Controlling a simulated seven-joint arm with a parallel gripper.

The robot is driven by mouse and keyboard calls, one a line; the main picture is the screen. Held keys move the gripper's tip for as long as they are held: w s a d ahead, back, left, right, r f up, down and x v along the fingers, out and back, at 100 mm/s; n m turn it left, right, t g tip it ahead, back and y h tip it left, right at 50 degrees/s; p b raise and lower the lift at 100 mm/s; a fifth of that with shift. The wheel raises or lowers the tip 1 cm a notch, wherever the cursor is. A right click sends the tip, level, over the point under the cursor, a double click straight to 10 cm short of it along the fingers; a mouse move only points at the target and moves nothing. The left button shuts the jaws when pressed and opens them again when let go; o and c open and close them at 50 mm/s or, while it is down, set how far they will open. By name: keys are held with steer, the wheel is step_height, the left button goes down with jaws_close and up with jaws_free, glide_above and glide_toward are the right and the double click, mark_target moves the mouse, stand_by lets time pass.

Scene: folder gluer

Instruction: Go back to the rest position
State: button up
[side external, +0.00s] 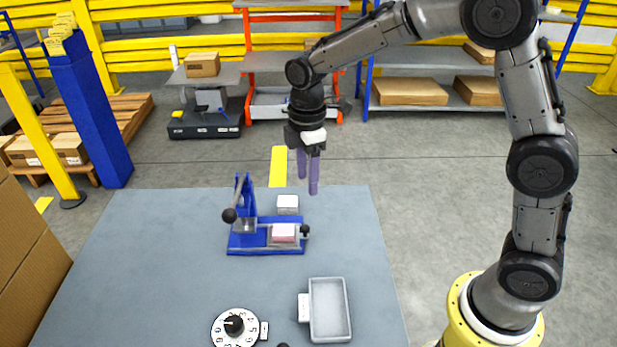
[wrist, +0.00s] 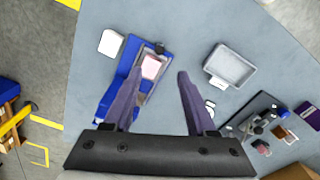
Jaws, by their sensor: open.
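My gripper (side external: 308,188) hangs in the air above the far side of the grey table, pointing down, with its two purple fingers apart and nothing between them. In the wrist view the fingers of my gripper (wrist: 158,88) are spread, and the left one overlaps the blue press in the picture. The blue press (side external: 240,246) stands on the table with a lever ending in a dark ball. A pink block (side external: 284,231) sits on the press's base at its right end; it also shows in the wrist view (wrist: 152,67).
A white box (side external: 288,203) stands behind the press. A grey tray (side external: 347,310) lies at the front right, and a white numbered dial (side external: 224,335) at the front. Brown cartons (side external: 25,270) rise at the left edge. The table's left part is clear.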

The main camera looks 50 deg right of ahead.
steer(key=s+d+r+m+t, duration=0.3)
steer(key=s+d+r+t, duration=0.1)
steer(key=s+r, duration=0.75)
steer(key=s+d+f+m+t, duration=0.1)
steer(key=s+d+f+m, duration=0.1)
steer(key=s+m, duration=0.8)
steer(key=s, duration=0.3)
steer(key=shift+s+f+t, duration=0.2)
steer(key=shift+s+t, duration=0.1)
